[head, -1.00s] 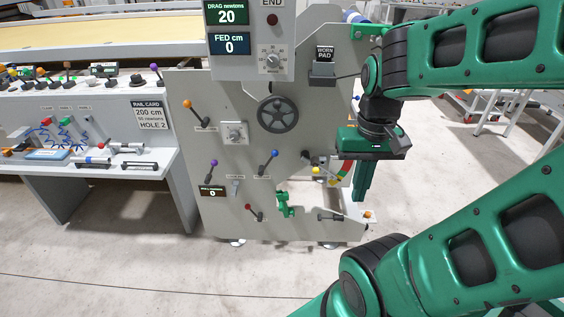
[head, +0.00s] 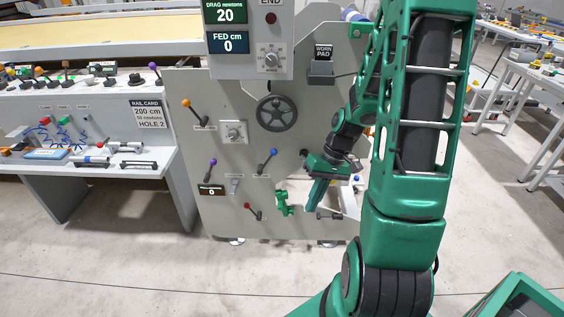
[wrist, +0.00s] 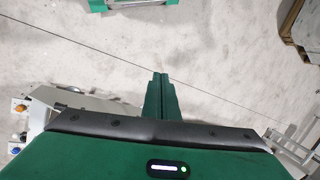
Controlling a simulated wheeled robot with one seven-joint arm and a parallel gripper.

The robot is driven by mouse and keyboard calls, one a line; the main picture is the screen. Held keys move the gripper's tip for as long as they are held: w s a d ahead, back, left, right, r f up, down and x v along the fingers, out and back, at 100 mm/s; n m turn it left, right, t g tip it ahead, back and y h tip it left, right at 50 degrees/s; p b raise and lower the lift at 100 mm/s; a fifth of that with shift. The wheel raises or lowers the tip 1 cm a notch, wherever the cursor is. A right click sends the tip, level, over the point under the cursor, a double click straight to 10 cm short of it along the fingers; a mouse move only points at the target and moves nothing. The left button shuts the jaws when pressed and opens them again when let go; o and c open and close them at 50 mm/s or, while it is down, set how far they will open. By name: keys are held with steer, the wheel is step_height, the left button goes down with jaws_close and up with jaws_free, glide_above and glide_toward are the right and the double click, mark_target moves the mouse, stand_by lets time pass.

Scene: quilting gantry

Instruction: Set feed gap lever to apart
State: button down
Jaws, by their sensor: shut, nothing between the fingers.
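The grey machine panel (head: 215,110) carries several levers. They are an orange-knobbed lever (head: 196,112) at upper left, a purple-knobbed lever (head: 209,170), a blue-knobbed lever (head: 268,160) and a red-knobbed lever (head: 252,210). Their labels are too small to read, so I cannot tell which is the feed gap lever. My gripper (head: 313,207) is shut and empty, pointing down in front of the panel's lower right.
A handwheel (head: 277,113) and a dial (head: 233,132) sit mid-panel, with a green fitting (head: 284,203) and a dark-handled part (head: 329,216) low down. A bench with a rail card (head: 147,113) stands at left. The floor in front is clear.

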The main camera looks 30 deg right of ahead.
mark_target(267, 161)
steer(key=w+a+f+m+t+y, duration=0.4)
steer(key=w+f+t+y, duration=0.4)
steer(key=w+f, duration=0.4)
steer(key=w+d+m+t+h, duration=0.3)
steer(key=d+m+t+h, duration=0.3)
steer(key=d+m, duration=0.1)
steer(key=w+d+m+t+h, duration=0.3)
steer(key=d+m+t+h, duration=0.3)
steer(key=d, duration=0.3)
steer(key=shift+w+r+m+h, duration=0.15)
steer(key=shift+m+h, duration=0.35)
steer(key=shift+m, duration=0.1)
steer(key=w+a+r, duration=0.2)
steer(key=w+r, duration=0.1)
steer(key=w, duration=0.9)
steer(key=shift+w+a, duration=0.15)
steer(key=shift+w, duration=0.15)
